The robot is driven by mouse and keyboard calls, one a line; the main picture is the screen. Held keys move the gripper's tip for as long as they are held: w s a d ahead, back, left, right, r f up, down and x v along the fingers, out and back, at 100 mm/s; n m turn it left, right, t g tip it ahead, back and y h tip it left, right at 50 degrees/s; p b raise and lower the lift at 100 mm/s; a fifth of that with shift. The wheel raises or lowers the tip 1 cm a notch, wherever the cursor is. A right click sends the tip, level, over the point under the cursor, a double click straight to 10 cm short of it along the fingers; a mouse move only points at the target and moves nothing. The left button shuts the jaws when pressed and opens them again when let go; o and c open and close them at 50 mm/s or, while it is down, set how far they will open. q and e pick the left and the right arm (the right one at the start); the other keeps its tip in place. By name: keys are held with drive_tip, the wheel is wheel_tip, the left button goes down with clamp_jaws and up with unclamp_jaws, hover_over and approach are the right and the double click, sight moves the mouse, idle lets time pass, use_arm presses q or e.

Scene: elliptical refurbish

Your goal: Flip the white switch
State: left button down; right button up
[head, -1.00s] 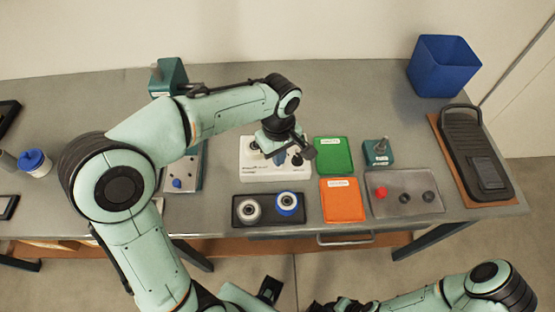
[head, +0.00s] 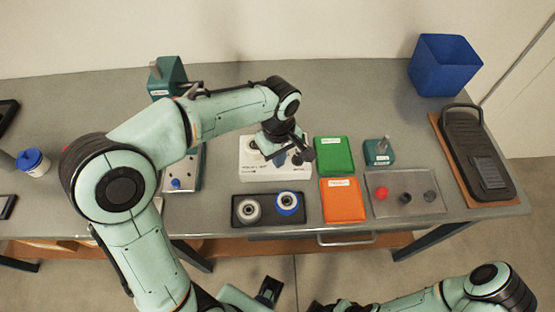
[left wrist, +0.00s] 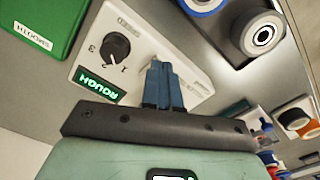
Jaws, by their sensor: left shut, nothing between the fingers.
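A white box (head: 258,174) lies on the bench under my left gripper. In the left wrist view the box (left wrist: 150,35) shows a black dial (left wrist: 115,46) marked with numbers and a lit green ROUGH display (left wrist: 98,84). A pale, lettered plate area (left wrist: 200,88) lies just beyond the fingertips; the white switch cannot be made out clearly and may be hidden by the fingers. My left gripper (left wrist: 160,70) is shut and empty, its tips over the box face; I cannot tell whether they touch it. My right arm (head: 490,285) is at the lower right; its jaws are unclear.
A dark tray (head: 268,220) with two rollers sits in front of the box. Green (head: 333,160) and orange (head: 342,208) trays stand to its right, beside a grey plate (head: 415,180) with buttons. A blue bin (head: 443,70) stands at the back right.

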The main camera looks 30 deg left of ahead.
use_arm(q)
drive_tip(key=shift+f, duration=0.45)
use_arm(e)
drive_tip(key=shift+s+f, duration=0.15)
drive_tip(key=shift+f, duration=0.15)
use_arm(q)
drive_tip(key=shift+r+p, duration=1.1)
drive_tip(key=shift+r, duration=0.8)
drive_tip(key=shift+r+p, duration=1)
drive_tip(key=shift+r, duration=0.7)
use_arm(e)
drive_tip(key=w+r, duration=0.3)
drive_tip(key=r, duration=0.2)
drive_tip(key=shift+r, duration=0.2)
use_arm(q)
drive_tip(key=shift+f, duration=0.1)
